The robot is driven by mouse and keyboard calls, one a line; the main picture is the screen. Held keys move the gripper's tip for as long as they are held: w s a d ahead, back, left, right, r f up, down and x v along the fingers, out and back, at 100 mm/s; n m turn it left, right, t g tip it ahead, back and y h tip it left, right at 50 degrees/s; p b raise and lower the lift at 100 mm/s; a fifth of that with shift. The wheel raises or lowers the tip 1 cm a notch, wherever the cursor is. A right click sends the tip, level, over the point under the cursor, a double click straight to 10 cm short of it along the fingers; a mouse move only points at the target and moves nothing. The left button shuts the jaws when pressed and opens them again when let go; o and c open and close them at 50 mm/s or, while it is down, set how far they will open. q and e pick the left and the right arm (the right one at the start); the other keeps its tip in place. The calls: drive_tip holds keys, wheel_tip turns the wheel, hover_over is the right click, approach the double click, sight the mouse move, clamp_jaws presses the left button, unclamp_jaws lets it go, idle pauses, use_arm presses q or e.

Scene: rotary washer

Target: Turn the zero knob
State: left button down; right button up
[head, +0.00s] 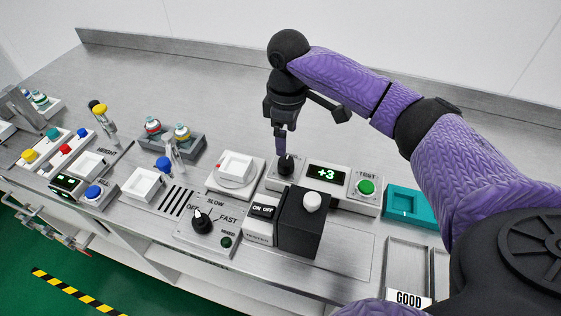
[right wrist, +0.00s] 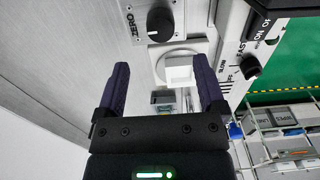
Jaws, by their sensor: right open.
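The zero knob (head: 286,166) is a round black knob on a light panel at the left end of the tester with the green "+3" display (head: 326,174). In the right wrist view the zero knob (right wrist: 160,24) has a white pointer line, with "ZERO" printed beside it. My right gripper (head: 281,152) points down just above the knob in the head view. In the right wrist view its two purple fingers (right wrist: 163,68) are spread and empty, with the knob beyond their tips. I cannot tell whether a finger touches the knob. My left gripper is out of view.
A green TEST button (head: 366,187) sits right of the display. A black block with a white button (head: 312,202) stands in front. A white square holder (head: 236,167) is to the left, and a speed knob (head: 202,221) is nearer. A teal tray (head: 412,206) lies right.

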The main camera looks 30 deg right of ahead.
sight(286, 160)
wheel_tip(286, 160, down, 8)
drive_tip(key=shift+b, duration=1.2)
drive_tip(key=shift+s, duration=0.1)
clamp_jaws()
drive_tip(key=shift+r, duration=0.1)
